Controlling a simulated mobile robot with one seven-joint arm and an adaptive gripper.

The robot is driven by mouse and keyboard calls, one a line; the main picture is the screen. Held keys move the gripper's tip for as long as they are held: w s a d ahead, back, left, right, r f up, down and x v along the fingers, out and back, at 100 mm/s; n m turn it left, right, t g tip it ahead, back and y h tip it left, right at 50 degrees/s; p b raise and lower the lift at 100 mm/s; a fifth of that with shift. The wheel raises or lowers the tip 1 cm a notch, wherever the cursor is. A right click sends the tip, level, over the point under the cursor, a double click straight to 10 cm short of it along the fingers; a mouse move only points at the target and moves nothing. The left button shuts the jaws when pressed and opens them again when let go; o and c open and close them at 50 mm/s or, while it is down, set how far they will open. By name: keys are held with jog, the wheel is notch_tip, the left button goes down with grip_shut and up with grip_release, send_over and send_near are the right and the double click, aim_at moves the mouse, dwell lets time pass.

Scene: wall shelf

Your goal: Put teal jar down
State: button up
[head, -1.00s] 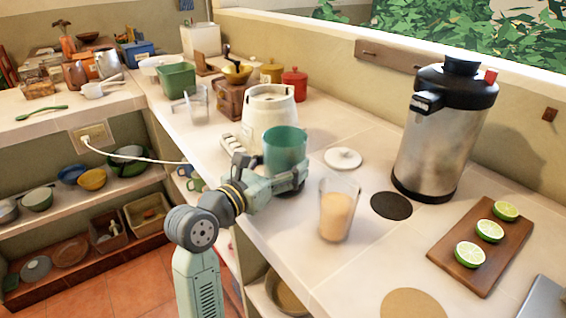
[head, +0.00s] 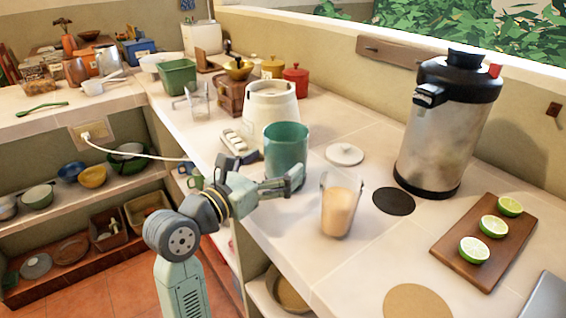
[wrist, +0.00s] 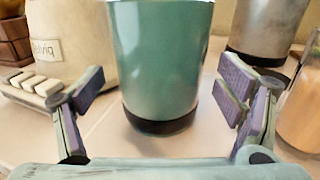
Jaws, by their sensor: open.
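The teal jar (head: 286,150) stands upright on the counter in front of the cream blender base. In the wrist view the teal jar (wrist: 165,60) is straight ahead, its dark bottom ring on the counter tiles. My gripper (head: 290,182) is open at the near side of the jar, low near its base. In the wrist view my gripper (wrist: 160,98) has its two fingers spread wide, with gaps between them and the jar. The jar's top is cut off in the wrist view.
The cream blender base (head: 270,108) stands close behind the jar. A glass of tan drink (head: 341,208) is close on the right. A white lid (head: 344,154), a dark round mat (head: 393,201) and a steel urn (head: 445,130) are further right. The counter's front edge is near my arm.

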jog(key=b+v, duration=0.2)
jog(key=v, duration=0.6)
jog(key=shift+s, duration=0.2)
